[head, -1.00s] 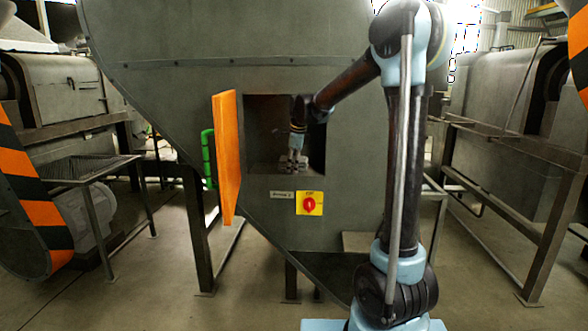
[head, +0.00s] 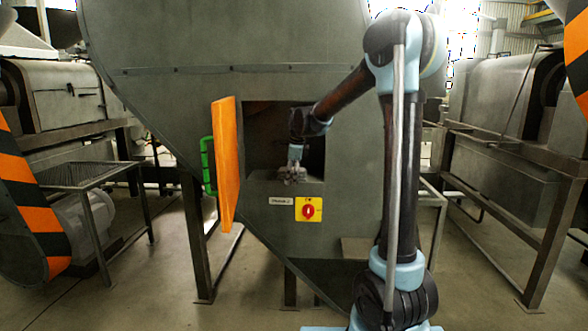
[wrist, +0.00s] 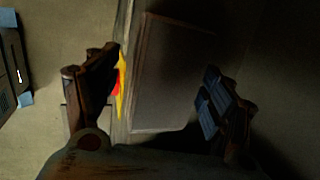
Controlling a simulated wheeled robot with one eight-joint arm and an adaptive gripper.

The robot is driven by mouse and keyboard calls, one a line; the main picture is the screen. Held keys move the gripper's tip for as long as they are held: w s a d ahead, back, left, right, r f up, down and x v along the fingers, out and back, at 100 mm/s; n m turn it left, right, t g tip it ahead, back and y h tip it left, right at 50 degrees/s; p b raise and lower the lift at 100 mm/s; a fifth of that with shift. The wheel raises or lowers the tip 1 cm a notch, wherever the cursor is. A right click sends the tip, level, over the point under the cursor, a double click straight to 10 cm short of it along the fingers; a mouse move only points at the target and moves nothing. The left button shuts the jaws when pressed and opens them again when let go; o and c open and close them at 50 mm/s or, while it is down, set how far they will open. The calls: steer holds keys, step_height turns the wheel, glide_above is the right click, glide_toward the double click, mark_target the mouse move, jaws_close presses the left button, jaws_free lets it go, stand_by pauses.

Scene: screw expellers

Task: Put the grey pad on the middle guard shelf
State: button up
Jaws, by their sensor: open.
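My gripper (head: 293,177) is at the front lip of this opening, pointing down, open. In the wrist view its two fingers (wrist: 157,95) stand wide apart. Between them shows a flat grey rectangular surface (wrist: 172,75) with a thin outlined edge. I cannot tell whether this is the grey pad or the shelf floor. No pad stands out clearly in the head view; the gripper covers part of the lip.
The orange door (head: 226,165) with a green handle (head: 207,166) stands open left of the opening. A yellow plate with a red switch (head: 308,209) sits just below the lip. The opening's side walls and top edge are close around my arm.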

steer(key=v, duration=1.7)
steer(key=shift+s, duration=0.45)
